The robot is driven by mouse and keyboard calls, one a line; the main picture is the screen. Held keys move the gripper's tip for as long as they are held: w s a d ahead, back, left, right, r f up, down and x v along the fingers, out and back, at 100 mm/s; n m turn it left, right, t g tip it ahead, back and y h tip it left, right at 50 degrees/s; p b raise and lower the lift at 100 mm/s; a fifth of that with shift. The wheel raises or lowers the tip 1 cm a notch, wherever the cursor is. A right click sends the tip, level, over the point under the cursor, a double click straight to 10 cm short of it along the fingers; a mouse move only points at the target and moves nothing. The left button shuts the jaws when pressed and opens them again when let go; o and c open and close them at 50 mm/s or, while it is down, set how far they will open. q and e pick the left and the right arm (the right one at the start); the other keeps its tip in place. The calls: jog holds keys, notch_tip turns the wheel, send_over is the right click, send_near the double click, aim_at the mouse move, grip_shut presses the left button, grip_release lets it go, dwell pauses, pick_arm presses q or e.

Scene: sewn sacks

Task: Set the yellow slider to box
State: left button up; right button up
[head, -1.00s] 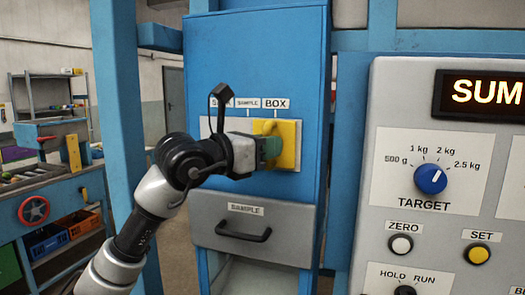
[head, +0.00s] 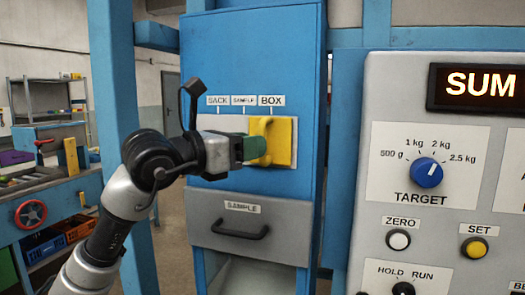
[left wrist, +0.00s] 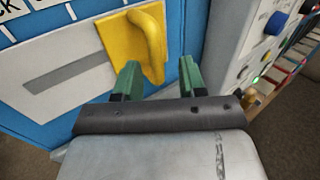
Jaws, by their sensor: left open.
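The yellow slider (head: 283,142) is a square plate with a raised handle, standing under the BOX label (head: 271,100) at the right end of its grey panel. In the left wrist view the slider (left wrist: 128,48) has the dark slot running off to its left. My left gripper (head: 250,148) is in front of the slider, its green fingers overlapping the lower handle in the head view. My right gripper is not in view.
A SAMPLE drawer (head: 285,238) with a black handle is below the slider. A grey control panel (head: 385,85) with a blue TARGET knob (head: 427,172) and buttons stands to the right. A blue post (head: 112,80) stands left of my arm.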

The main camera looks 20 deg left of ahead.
pick_arm(q)
jog(key=b+v, duration=0.1)
jog(key=v, duration=0.5)
jog(key=shift+s+b, duration=0.25)
jog(key=shift+b, duration=0.1)
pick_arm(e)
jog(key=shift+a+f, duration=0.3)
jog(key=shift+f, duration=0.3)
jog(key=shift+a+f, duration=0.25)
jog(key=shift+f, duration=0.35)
pick_arm(q)
jog(key=shift+a, duration=0.1)
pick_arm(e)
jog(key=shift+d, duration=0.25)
